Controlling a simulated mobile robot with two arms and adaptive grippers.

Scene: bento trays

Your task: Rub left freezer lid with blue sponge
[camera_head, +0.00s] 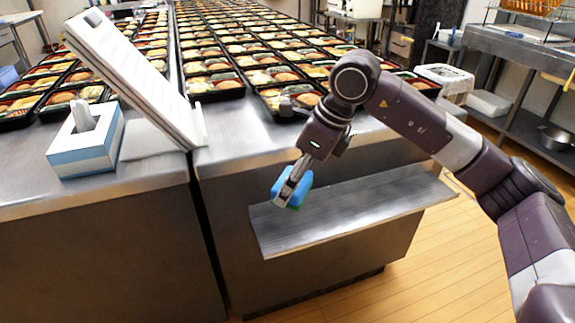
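The blue sponge (302,188), with a greenish lower edge, is in my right gripper (289,188). The gripper's fingers look closed on it. It is held tilted in front of the steel counter, seen against the low steel shelf. I cannot make out a freezer or a freezer lid for certain. A long white panel (128,72) leans tilted on the counter at the left, well apart from the sponge; I cannot tell what it is. My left gripper is not in view.
A blue and white tissue box (87,150) stands on the left steel counter (150,178). Many bento trays (215,85) fill the counters behind. The steel shelf (350,212) juts out at the front. Wooden floor (425,255) is open at right. A metal pot (556,137) sits on the right rack.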

